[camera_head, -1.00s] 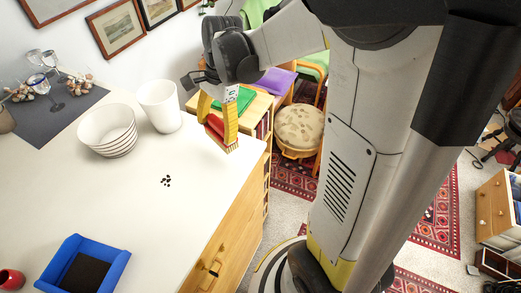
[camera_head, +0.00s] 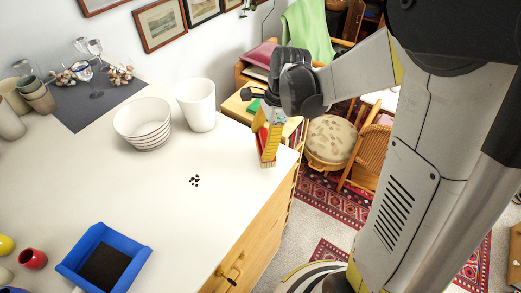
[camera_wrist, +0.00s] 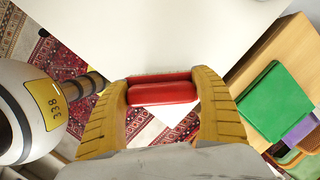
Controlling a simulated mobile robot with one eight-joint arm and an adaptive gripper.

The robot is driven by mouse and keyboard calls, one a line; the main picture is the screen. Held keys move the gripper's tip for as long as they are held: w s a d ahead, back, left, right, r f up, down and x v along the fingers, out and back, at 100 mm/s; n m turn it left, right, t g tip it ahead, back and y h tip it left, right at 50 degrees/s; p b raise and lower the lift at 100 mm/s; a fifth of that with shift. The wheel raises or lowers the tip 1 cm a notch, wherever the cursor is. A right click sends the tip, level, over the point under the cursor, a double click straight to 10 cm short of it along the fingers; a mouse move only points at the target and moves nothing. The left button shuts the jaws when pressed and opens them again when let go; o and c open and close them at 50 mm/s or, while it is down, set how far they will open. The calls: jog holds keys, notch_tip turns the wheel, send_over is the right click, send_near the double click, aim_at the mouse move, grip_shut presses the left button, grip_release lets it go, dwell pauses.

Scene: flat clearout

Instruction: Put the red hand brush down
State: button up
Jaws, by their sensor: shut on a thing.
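My gripper (camera_head: 267,137) is shut on the red hand brush (camera_wrist: 163,92), which sits between the two yellow fingers in the wrist view. In the head view the brush shows as a small red piece (camera_head: 258,140) beside the fingers, with pale bristles near their tips. The gripper points down at the right corner of the white tabletop (camera_head: 120,190). In the wrist view the brush overlaps the table's edge, with rug visible below it. I cannot tell whether the bristles touch the tabletop.
A white bowl (camera_head: 143,125) and a white cup (camera_head: 198,105) stand left of the gripper. A blue dustpan-like tray (camera_head: 134,256) and a red cup (camera_head: 33,259) are at the front left. The tabletop between crumbs and corner is clear.

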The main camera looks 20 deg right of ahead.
aim_at(261, 152)
jog(key=shift+w+a+f, duration=0.1)
jog(key=shift+a+f, duration=0.15)
jog(key=shift+f, duration=1.9)
jog(key=shift+f+b, duration=0.2)
jog(key=shift+b, duration=0.2)
jog(key=o, duration=1.4)
